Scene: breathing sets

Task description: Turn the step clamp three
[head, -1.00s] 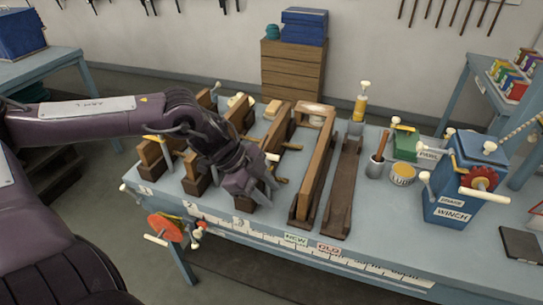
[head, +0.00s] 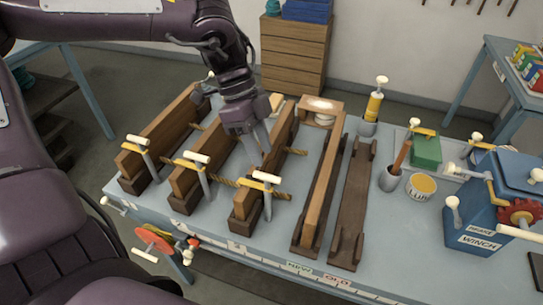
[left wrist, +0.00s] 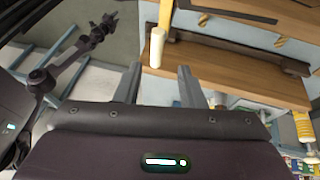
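Three step clamps stand side by side on the bench, each a wooden bar on dark stepped blocks with a yellow fitting and a cream handle. The third, rightmost clamp (head: 266,178) has its handle lying crosswise at its front end. My left gripper (head: 259,154) is above and behind that handle, fingers pointing down, partly hiding the bar. In the left wrist view, its fingers (left wrist: 158,82) are apart and empty, with a cream handle (left wrist: 157,46) beyond the tips. I cannot see contact with it.
The second clamp (head: 197,160) and first clamp (head: 143,142) stand close to the left. Long wooden frames (head: 325,185) lie to the right, then a cup (head: 389,180), a yellow-topped tin (head: 420,188) and a blue winch (head: 480,218). A red wheel (head: 155,239) juts from the bench front.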

